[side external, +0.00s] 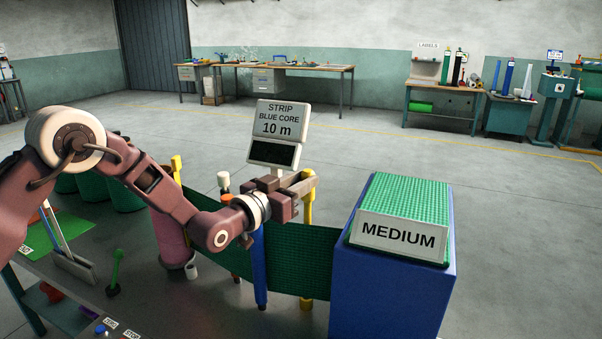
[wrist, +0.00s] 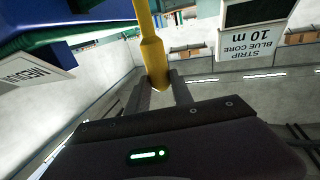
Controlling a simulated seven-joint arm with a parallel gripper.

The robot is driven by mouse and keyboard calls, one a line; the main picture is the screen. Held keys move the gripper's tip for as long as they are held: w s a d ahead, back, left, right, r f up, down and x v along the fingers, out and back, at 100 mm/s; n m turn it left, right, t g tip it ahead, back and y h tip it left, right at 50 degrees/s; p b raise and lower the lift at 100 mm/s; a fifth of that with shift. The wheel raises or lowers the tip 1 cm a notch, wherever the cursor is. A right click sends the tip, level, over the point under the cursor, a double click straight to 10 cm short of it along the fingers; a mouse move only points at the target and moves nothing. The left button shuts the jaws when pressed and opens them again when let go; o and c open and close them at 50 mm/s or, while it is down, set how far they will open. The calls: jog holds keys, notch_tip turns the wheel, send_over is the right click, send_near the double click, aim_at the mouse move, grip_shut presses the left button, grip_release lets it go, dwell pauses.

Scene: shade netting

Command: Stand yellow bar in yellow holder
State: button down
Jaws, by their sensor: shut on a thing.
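In the wrist view, the yellow bar (wrist: 148,35) runs between the two fingers of my gripper (wrist: 160,88). The netting hides the bar's middle. A yellow piece (side external: 307,304) shows below the netting; I cannot tell whether it is the holder or the bar's lower end. Another yellow post (side external: 177,166) stands at the left, behind my arm.
A blue box with a green top (side external: 412,198) and a MEDIUM sign stands close right of the bar. A blue post (side external: 260,270) stands in front of the netting. A STRIP BLUE CORE 10 m sign (side external: 278,120) rises behind my gripper. A green peg (side external: 116,268) stands front left.

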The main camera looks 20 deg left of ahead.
aim_at(304, 201)
jog(key=shift+f, duration=1.7)
dwell(0.7)
jog(key=shift+f, duration=0.95)
jog(key=shift+f, duration=0.35)
jog(key=c, duration=1)
grip_release()
jog(key=shift+c, duration=0.2)
